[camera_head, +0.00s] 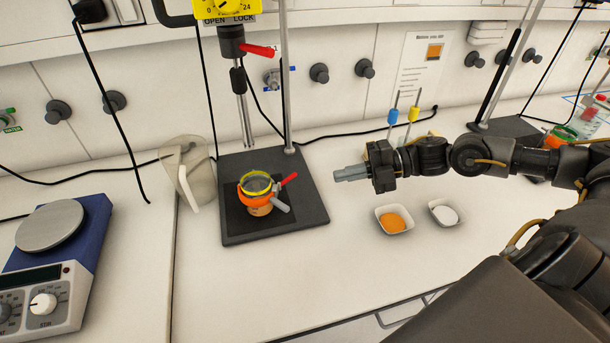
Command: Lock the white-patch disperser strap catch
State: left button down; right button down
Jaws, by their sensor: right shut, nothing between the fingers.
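A disperser with a yellow dial head (228,8) stands on a dark stand base (317,216) left of centre. A red lever (259,50) sticks out to the right below the head, under an OPEN/LOCK label. Below the shaft, a jar (260,211) with a yellow rim sits on the base, with an orange strap (246,199) around it. A red catch lever (289,180) on the strap angles up right. I cannot make out a white patch. My right gripper (338,175) is shut and empty, right of the jar and apart from it. My left gripper is out of view.
A clear pitcher (186,172) stands left of the base. A blue hotplate stirrer (92,232) is at far left. Bowls of orange powder (382,222) and white powder (432,206) lie below my right arm. A second stand base (490,124) is behind it.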

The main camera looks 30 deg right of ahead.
aim_at(288, 181)
jog(key=x, duration=0.2)
jog(key=p+x, duration=0.1)
jog(key=x, duration=0.1)
jog(key=p+x, duration=0.1)
jog(key=x, duration=0.2)
jog(key=shift+r, duration=0.25)
jog(key=shift+w+a+f+p, duration=0.15)
jog(key=shift+w+f+p, duration=0.1)
jog(key=shift+w, duration=0.3)
jog(key=shift+w+a+f+p, duration=0.1)
jog(key=shift+w+f+p, duration=0.15)
jog(key=shift+w, duration=0.3)
jog(key=shift+w+a+f, duration=0.15)
jog(key=shift+w+f, duration=0.25)
jog(key=shift+w, duration=0.25)
